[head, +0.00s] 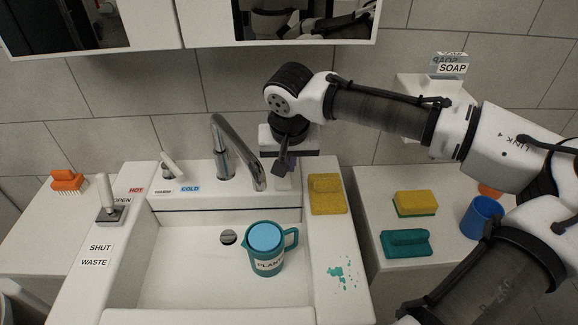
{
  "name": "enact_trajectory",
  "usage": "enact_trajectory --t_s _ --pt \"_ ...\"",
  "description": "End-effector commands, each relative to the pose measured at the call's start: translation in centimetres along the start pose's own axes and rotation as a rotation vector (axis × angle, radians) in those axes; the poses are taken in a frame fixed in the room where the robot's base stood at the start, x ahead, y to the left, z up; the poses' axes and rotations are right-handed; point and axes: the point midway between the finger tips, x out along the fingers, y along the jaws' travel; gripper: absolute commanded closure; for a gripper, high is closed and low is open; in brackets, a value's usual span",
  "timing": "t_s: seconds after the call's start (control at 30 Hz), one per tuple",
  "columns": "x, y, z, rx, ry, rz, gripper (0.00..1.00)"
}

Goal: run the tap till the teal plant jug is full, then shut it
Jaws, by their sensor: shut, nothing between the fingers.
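The teal jug (268,266), labelled PLANT, stands upright in the sink basin (190,270), its handle to the right. A light blue surface shows close to its rim; I cannot tell for sure that it is water. The chrome tap spout (235,150) curves over the basin, its end behind and above the jug. No stream shows from it. The tap lever (172,166) leans up to the left, by the HOT, WARM and COLD labels. My gripper (281,168) is shut and empty, pointing down just right of the spout's end, apart from the lever and jug.
The waste lever (109,208) stands between OPEN and SHUT labels; the drain (228,237) is left of the jug. A yellow sponge (327,195) lies on the right ledge. The right counter holds another sponge (415,204), a teal brush (405,244) and a blue cup (480,219).

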Motion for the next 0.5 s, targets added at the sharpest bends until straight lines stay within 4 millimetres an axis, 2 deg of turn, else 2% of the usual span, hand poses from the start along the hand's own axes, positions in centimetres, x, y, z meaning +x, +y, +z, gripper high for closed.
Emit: enact_trajectory --t_s 0.2,0.5 --pt "1.8 0.0 0.6 0.001 0.001 0.0 1.0" --pt "2.1 0.0 0.7 0.001 0.001 0.0 1.0"
